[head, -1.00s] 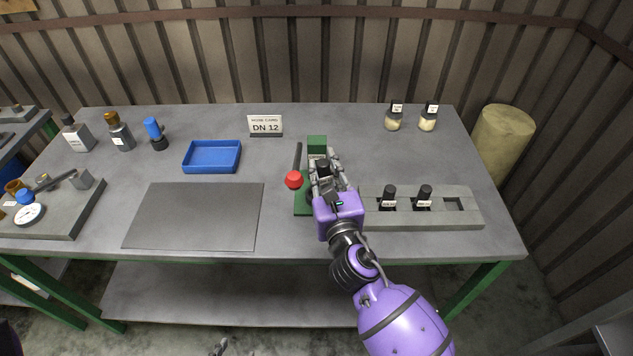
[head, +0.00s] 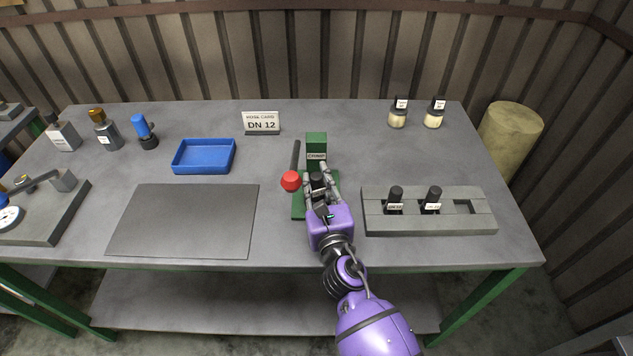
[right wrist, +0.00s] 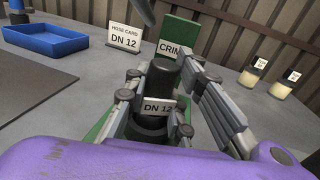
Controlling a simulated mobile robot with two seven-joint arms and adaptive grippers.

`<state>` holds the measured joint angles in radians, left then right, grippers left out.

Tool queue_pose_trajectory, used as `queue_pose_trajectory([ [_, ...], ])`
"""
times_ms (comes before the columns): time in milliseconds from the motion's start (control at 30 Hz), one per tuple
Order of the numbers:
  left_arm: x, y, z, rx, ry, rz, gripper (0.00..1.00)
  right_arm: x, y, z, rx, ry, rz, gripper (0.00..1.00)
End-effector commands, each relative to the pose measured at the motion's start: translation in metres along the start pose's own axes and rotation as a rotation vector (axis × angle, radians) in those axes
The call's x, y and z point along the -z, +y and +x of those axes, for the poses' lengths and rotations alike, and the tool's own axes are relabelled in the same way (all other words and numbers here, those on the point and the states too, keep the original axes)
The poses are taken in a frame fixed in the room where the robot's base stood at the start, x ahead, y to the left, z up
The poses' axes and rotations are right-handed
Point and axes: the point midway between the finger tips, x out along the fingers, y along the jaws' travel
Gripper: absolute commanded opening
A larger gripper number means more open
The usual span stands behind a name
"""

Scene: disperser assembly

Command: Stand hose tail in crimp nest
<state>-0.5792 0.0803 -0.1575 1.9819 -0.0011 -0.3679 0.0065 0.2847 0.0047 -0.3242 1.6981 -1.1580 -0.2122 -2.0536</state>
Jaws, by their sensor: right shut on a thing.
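The hose tail (right wrist: 161,84) is a black, upright piece with a white DN 12 label. My right gripper (head: 322,181) is shut on it; in the right wrist view the fingers (right wrist: 155,105) stand on both sides of it. The green crimp press (head: 316,146), marked CRIMP, has a lever with a red knob (head: 291,181) at its left. The hose tail is over the press's green base, in front of its upright block. My gripper hides the nest, so I cannot tell whether the tail's foot touches it. My left gripper is not in view.
A grey rack (head: 375,222) at the right holds two more black tails and has an empty slot. A blue tray (head: 205,169), a grey mat (head: 150,249) and a DN 12 card (head: 262,122) are at the left and back. Two jars (head: 398,118) stand at the back right.

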Motion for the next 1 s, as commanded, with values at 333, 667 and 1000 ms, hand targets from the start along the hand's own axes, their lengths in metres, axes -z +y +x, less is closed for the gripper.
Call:
queue_pose_trajectory([
  [333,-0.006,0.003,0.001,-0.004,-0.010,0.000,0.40,0.004,0.000,0.000,0.000,0.000,0.000,0.41],
  [667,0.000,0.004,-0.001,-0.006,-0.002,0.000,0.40,-0.003,0.000,0.000,0.000,-0.002,0.000,0.41],
  [1000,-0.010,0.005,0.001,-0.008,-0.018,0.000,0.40,0.003,0.000,-0.064,0.001,0.005,0.001,0.41],
])
